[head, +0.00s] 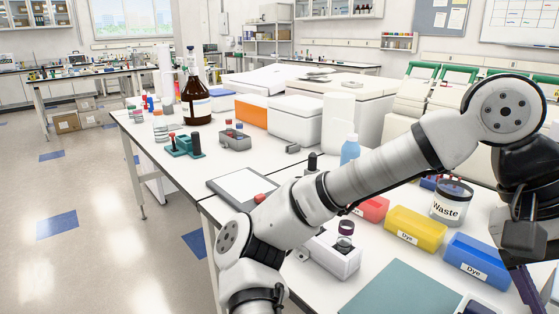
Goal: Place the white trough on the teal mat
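The teal mat (400,291) lies flat on the near bench, cut off by the bottom edge; the part in view is bare. I cannot pick out the white trough with certainty. A small white box-shaped thing (337,257) stands left of the mat, with a dark-rimmed cup at its top, partly behind my arm. My arm crosses the picture and bends down at the right. The dark end of it, towards my gripper (525,240), hangs at the right edge, right of the mat. Its fingertips are not clearly shown, so its opening and any held thing cannot be told.
Red (372,208), yellow (415,228) and blue (479,257) Dye boxes stand in a row behind the mat. A Waste jar (450,203) and a blue bottle (350,149) stand farther back. A dark-edged object (474,306) is at the bottom edge near the mat.

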